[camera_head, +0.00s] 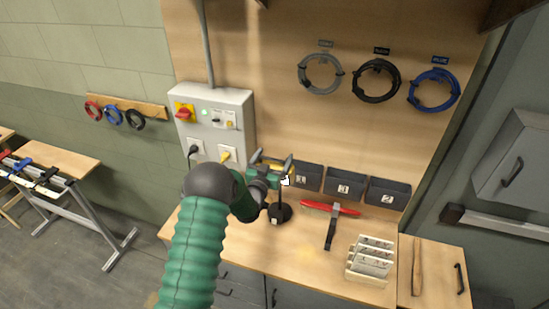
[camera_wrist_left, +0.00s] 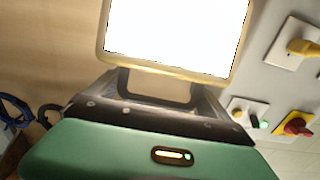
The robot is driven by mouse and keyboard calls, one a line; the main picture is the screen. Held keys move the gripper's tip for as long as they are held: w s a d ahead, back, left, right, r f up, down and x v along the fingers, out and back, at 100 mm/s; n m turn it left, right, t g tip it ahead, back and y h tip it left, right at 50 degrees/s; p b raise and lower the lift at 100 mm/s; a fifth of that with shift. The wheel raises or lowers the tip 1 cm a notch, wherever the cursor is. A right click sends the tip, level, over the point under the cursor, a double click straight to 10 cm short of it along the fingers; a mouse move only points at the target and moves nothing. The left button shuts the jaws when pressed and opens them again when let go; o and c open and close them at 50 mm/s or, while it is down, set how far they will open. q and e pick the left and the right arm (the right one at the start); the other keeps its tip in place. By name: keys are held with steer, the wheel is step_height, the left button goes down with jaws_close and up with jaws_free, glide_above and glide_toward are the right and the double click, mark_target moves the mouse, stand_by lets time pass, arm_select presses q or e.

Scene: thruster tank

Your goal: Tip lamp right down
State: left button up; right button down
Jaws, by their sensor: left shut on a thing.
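The lamp stands on the worktop, on a round black base (camera_head: 281,212) with a short dark stem. The lamp head shows as a glowing white panel with a cream-yellow rim (camera_wrist_left: 178,36) in the left wrist view. In the head view only a small bright piece of it (camera_head: 286,181) shows beside the gripper. My left gripper (camera_head: 272,164) is at the lamp head, above the base, with its green-sleeved arm coming from the lower left. It is shut on the lamp head. In the head view the gripper and wrist hide much of the head. My right gripper is not in view.
A grey switch box (camera_head: 238,105) with plugs is on the wall at left. Black bins (camera_head: 345,187) line the back of the bench. A red-handled tool (camera_head: 331,209) and a rack of white cards (camera_head: 371,262) lie to the right. The front middle worktop is clear.

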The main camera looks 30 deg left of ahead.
arm_select(q)
steer(key=shift+a+r, duration=0.1)
steer(key=shift+r, duration=0.05)
steer(key=o, duration=1.8)
steer(key=shift+s, duration=0.15)
steer(key=shift+s+f+b, duration=0.2)
steer(key=shift+s+b, duration=0.15)
steer(key=shift+b, duration=0.05)
steer(key=b+v, duration=0.6)
steer(key=v, duration=1)
steer(key=shift+w+r+b, duration=0.1)
steer(key=shift+b, duration=0.2)
